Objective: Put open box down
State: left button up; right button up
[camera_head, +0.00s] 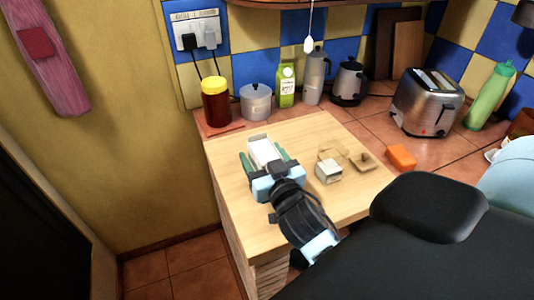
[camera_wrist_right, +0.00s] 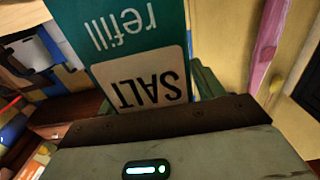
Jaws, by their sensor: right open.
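A box (camera_head: 263,151) with a white top stands out between the fingers of my right gripper (camera_head: 264,158) over the left part of the wooden counter top (camera_head: 230,178). In the right wrist view the box (camera_wrist_right: 135,55) is teal with a pale label reading "SALT" and "refill". My right gripper is open, with one green finger on each side of the box. I cannot tell whether the box rests on the wood, as the gripper hides its lower part. My left gripper is not in view.
A small whitish container (camera_head: 328,171), a square wooden lid (camera_head: 363,161) and an orange block (camera_head: 400,157) lie to the right. A jar with a yellow lid (camera_head: 216,104), a lidded pot (camera_head: 256,102) and a toaster (camera_head: 428,103) stand behind. The counter's front left is clear.

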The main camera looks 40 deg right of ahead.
pick_arm(q)
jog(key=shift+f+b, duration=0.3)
jog(key=shift+b, duration=0.15)
pick_arm(e)
jog(key=v, duration=1.2)
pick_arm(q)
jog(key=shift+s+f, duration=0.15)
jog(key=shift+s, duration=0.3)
